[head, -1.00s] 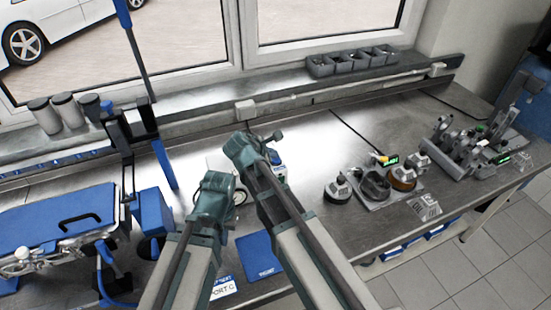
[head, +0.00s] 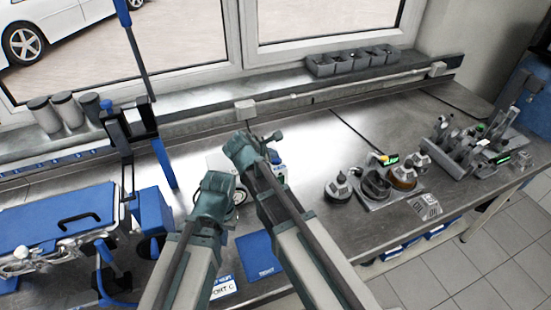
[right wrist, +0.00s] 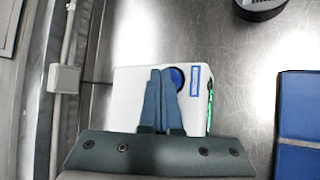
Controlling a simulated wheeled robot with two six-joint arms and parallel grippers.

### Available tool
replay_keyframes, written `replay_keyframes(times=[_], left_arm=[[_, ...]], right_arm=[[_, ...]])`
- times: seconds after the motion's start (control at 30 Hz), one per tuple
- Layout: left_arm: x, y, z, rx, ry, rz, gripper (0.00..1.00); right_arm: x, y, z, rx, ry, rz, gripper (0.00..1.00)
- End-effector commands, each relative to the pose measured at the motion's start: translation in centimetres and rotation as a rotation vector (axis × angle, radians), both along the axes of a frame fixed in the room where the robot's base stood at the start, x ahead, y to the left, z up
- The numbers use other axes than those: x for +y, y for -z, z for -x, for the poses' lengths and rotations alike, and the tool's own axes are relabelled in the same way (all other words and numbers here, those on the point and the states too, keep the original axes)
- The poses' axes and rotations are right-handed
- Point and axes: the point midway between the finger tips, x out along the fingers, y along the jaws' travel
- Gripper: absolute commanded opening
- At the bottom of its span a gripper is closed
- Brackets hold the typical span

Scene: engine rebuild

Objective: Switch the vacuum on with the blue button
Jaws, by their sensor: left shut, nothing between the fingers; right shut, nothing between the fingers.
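The vacuum is a white box (right wrist: 130,95) with a round blue button (right wrist: 177,78) and a blue label (right wrist: 195,80) on top. In the head view the box (head: 215,161) is mostly hidden behind my arms. My right gripper (right wrist: 161,72) is shut and empty. In the right wrist view its fingertips overlap the left edge of the button; I cannot tell whether they touch it. It also shows in the head view (head: 272,155). My left gripper (head: 213,186) is left of and nearer than the right one, empty, its fingertips hidden by the arm.
A green light strip (right wrist: 210,105) runs along the box's side. A blue mat (head: 260,258) lies in front. Bare metal bench (head: 300,135) lies behind and right of my right arm.

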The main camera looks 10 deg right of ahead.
Motion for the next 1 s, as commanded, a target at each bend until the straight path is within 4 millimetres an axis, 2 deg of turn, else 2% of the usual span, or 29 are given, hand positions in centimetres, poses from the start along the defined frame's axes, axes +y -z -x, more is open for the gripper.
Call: replay_keyframes(times=[0.1, 0.43, 0.73, 1.0], left_arm=[[0.0, 0.6, 0.0, 0.0, 0.0, 0.0, 0.0], [0.0, 0.5, 0.0, 0.0, 0.0, 0.0, 0.0], [0.0, -0.4, 0.0, 0.0, 0.0, 0.0, 0.0], [0.0, -0.4, 0.0, 0.0, 0.0, 0.0, 0.0]], right_arm=[[0.0, 0.6, 0.0, 0.0, 0.0, 0.0, 0.0], [0.0, 0.5, 0.0, 0.001, 0.0, -0.001, 0.0], [0.0, -0.4, 0.0, 0.001, 0.0, -0.001, 0.0], [0.0, -0.4, 0.0, 0.0, -0.001, -0.001, 0.0]])
